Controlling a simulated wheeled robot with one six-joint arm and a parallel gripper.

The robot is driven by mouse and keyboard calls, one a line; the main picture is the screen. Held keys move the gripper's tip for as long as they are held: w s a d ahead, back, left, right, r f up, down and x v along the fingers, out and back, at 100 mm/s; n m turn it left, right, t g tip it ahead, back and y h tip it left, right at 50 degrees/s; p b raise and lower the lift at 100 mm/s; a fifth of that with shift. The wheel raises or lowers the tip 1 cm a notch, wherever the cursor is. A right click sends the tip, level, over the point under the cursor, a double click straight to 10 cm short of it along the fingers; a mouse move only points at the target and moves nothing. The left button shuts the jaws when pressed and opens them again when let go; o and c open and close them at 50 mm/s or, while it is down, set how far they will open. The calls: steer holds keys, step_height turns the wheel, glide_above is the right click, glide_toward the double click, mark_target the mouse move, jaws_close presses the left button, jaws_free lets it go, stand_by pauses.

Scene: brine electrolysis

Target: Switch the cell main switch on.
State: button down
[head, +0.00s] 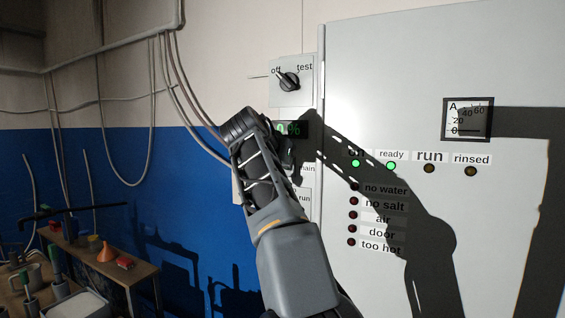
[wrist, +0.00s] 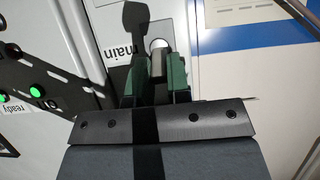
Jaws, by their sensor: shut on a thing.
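The main switch shows in the wrist view as a round metal mount (wrist: 159,43) with a short grey lever (wrist: 157,64), beside a white label reading "main" (wrist: 126,46). My gripper (wrist: 157,78) has its dark green fingers on both sides of this lever and is shut on it. In the head view my arm and gripper cover most of the switch; the edge of its label (head: 307,169) shows just right of the wrist. I cannot tell from these views whether the lever stands at on or off.
Above is an off/test knob (head: 289,82) and a partly hidden green percent display (head: 291,130). On the grey cabinet (head: 400,60), the "on" lamp (head: 355,163) and "ready" lamp (head: 391,166) glow green; "run" and "rinsed" are dark. A cluttered bench (head: 125,270) stands lower left.

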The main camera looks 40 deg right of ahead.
steer(key=shift+r, duration=0.15)
stand_by(0.4)
steer(key=c, duration=1.1)
jaws_free()
steer(key=shift+r+v, duration=0.15)
steer(key=shift+v, duration=3.25)
steer(key=shift+r+v, duration=0.1)
steer(key=shift+v, duration=3.3)
steer(key=shift+d, duration=0.15)
